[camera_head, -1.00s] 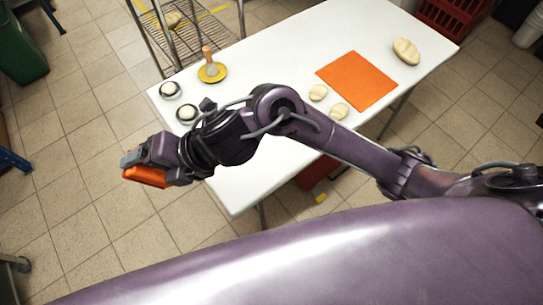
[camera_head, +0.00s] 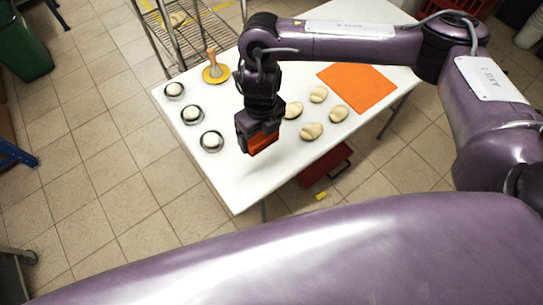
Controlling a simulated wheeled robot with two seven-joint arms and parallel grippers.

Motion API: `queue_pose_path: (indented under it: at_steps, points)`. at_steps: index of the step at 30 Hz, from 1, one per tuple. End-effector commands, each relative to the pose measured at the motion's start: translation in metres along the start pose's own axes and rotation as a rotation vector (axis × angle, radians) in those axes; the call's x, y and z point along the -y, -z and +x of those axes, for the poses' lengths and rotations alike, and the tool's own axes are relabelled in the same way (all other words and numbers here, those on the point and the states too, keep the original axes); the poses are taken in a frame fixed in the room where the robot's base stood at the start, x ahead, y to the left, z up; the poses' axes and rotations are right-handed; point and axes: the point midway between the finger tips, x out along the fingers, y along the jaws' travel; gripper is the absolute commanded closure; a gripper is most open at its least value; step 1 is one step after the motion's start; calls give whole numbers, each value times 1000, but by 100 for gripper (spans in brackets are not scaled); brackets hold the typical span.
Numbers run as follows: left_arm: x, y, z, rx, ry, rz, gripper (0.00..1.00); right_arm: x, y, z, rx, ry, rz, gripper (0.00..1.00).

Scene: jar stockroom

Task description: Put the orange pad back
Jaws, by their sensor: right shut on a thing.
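My right gripper (camera_head: 256,134) points down over the left part of the white table (camera_head: 229,182). It is shut on a small orange pad (camera_head: 264,143), which shows as a block below the jaws. The jaws partly hide the pad, and I cannot tell how high it is above the table. A flat orange square mat (camera_head: 358,87) lies on the table to the right, apart from the gripper. My left gripper is not in view.
Several pale dough-like lumps (camera_head: 311,131) lie right of the gripper. Small dark-rimmed round dishes (camera_head: 211,141) stand along the left edge. A yellow disc with a wooden handle (camera_head: 216,73) is at the back left, near a wire rack (camera_head: 178,40). The front corner is clear.

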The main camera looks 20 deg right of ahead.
Motion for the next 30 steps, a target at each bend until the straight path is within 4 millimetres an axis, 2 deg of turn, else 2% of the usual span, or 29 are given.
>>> queue_pose_path:
  at_steps: [1,3,5,8,11,15,24,30]
  points:
    - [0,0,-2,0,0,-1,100,18,-2,-9,2,19,16,37]
    - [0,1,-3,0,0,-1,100,33,-3,-16,0,35,26,37]
    - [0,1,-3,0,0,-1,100,42,-3,-20,-1,43,33,37]
    - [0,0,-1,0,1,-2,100,48,-3,-16,-5,48,40,37]
    - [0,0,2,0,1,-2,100,49,-1,4,-9,46,42,37]
    - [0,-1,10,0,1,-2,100,50,0,42,-12,45,44,37]
    - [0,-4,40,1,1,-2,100,53,-1,120,-7,45,42,37]
    - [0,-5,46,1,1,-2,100,55,-3,138,-2,47,38,37]
